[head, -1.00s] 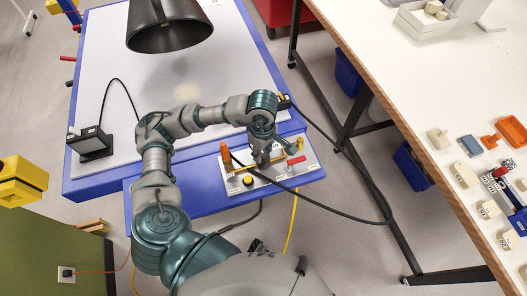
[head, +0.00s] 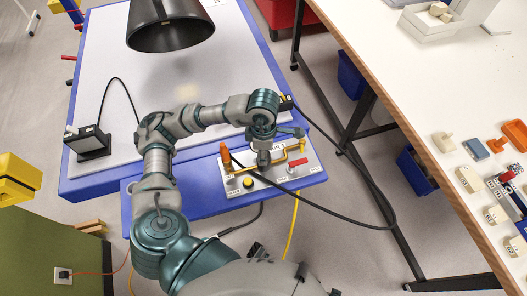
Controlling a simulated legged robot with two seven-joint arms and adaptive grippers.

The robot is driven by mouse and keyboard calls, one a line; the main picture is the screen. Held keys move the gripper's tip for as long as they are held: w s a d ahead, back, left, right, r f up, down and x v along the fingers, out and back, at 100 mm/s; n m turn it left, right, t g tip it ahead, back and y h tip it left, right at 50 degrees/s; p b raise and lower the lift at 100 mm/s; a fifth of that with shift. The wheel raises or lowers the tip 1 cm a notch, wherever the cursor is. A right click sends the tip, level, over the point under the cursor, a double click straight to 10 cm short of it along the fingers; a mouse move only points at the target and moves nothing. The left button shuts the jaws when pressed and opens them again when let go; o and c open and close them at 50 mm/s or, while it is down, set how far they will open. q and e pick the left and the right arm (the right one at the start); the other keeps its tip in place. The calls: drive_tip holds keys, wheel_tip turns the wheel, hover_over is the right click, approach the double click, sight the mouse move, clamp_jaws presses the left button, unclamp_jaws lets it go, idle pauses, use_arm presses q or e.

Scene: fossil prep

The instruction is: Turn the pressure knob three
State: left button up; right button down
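The control panel (head: 277,180) is a pale plate on a blue ledge below the large blue-framed table. It carries an orange upright handle (head: 225,153), a yellow button (head: 247,182), a red lever (head: 297,162) and a yellow pipe (head: 292,150). My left arm reaches over from the lower left, and its gripper (head: 263,158) points down at the panel's middle, between the orange handle and the red lever. The pressure knob cannot be made out; the gripper covers that part of the panel. Whether the fingers are closed on anything is unclear. My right gripper is not in view.
A black lamp-like hood (head: 170,35) hangs above the pale table top (head: 110,45). A black cable (head: 340,214) loops past the panel. A white workbench (head: 400,60) with small blocks stands at right. A black box (head: 88,141) sits at the table's left edge.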

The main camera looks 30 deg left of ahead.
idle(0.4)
use_arm(q)
drive_tip(key=o, duration=1.1)
drive_tip(key=shift+w, duration=0.15)
drive_tip(key=shift+o, duration=0.2)
drive_tip(key=shift+r, duration=0.15)
wheel_tip(320, 180, up, 12)
drive_tip(key=shift+f, duration=0.2)
drive_tip(key=shift+a, duration=0.1)
